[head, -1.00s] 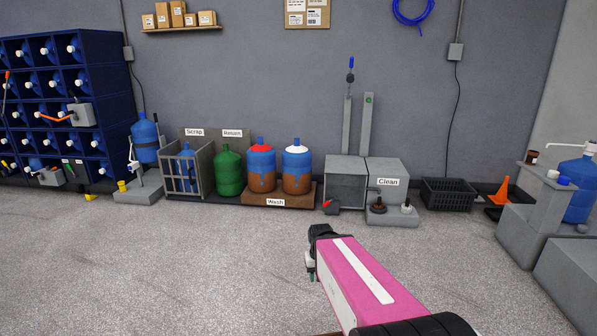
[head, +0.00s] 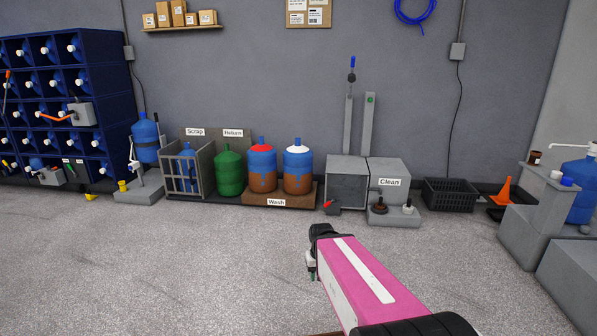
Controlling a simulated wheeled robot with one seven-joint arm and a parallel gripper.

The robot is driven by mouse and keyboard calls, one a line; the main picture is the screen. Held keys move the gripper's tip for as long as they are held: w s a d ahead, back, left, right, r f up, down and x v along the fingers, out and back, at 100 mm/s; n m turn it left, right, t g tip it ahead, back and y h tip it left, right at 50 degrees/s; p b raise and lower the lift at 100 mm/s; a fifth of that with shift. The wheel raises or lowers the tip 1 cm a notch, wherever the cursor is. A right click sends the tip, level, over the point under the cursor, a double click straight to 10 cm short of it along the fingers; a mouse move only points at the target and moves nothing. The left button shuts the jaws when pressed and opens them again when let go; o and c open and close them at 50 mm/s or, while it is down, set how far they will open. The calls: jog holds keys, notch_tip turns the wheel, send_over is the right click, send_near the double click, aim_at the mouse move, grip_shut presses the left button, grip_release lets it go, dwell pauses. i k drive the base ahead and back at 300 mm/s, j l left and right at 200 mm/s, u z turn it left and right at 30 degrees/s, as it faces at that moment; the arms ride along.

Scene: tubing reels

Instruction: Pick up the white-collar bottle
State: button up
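The white-collar bottle (head: 298,168) stands upright on the brown Wash platform (head: 258,199) against the back wall. It is blue above and brown below, with a white collar and a blue neck on top. My gripper (head: 312,266) is at the lower middle of the head view, at the end of my pink arm, well in front of the platform and apart from the bottle. Its fingers are small and mostly hidden behind the wrist, so I cannot tell whether they are open or shut.
A red-collar bottle (head: 262,167) stands just left, then a green bottle (head: 229,171) and the Scrap cage (head: 187,172). A grey box station (head: 346,183) is close on the right, with the Clean block (head: 388,183) beyond. The floor (head: 200,260) in front is clear.

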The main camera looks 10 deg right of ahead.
aim_at(297, 159)
jog(key=i+l, duration=0.15)
jog(key=i, duration=0.4)
jog(key=i+l, duration=0.1)
jog(key=i, duration=0.45)
jog(key=i+l, duration=0.15)
jog(key=i, duration=0.4)
jog(key=i+l, duration=0.15)
jog(key=i, duration=0.4)
jog(key=i+l, duration=0.1)
jog(key=i, duration=0.45)
jog(key=i+l+u, duration=0.1)
jog(key=i, duration=0.45)
jog(key=i+l, duration=0.2)
jog(key=i, duration=0.35)
